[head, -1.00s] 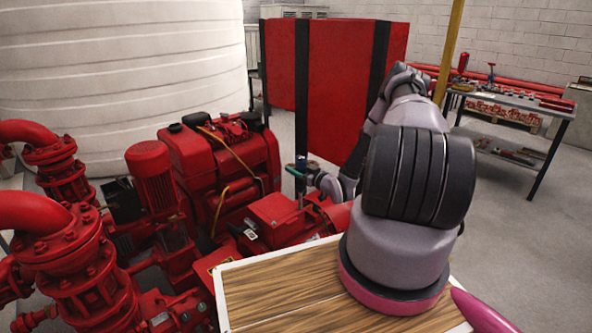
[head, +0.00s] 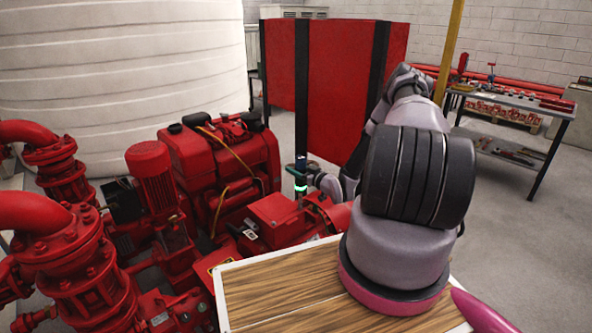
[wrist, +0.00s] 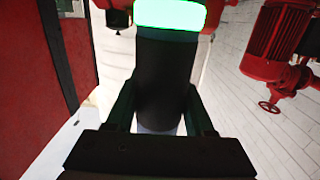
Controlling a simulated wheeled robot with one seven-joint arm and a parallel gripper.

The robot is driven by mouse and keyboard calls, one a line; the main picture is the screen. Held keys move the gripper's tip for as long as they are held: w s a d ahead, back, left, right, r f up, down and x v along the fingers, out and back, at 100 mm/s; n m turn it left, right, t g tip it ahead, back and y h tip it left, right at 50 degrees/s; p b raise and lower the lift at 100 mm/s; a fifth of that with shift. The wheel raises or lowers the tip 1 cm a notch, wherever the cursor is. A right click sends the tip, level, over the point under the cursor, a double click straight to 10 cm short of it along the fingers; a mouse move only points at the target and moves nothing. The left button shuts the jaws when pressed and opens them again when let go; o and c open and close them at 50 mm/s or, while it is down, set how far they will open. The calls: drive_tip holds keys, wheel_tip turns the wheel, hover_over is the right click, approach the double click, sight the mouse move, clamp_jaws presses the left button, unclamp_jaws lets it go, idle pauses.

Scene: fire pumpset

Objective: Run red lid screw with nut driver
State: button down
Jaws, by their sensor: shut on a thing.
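My gripper (head: 305,184) is at the end of my arm, above the red box-like housing with a flat lid (head: 274,210) on the pumpset. In the wrist view my gripper (wrist: 161,108) has its two dark fingers shut on the sides of a dark cylindrical tool, which I take to be the nut driver (wrist: 165,72). A bright green band glows on the nut driver, and it also shows in the head view (head: 301,187). The nut driver looks roughly upright there. Its tip and the lid screw cannot be made out, so contact cannot be told.
A red engine (head: 215,160) and a red motor (head: 152,175) stand left of the gripper, with thick red pipes (head: 60,245) at far left. A red and black panel (head: 340,90) stands behind. A tool table (head: 530,105) is at right, with open floor before it.

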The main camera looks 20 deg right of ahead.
sight(299, 156)
drive_tip(key=shift+r, duration=3)
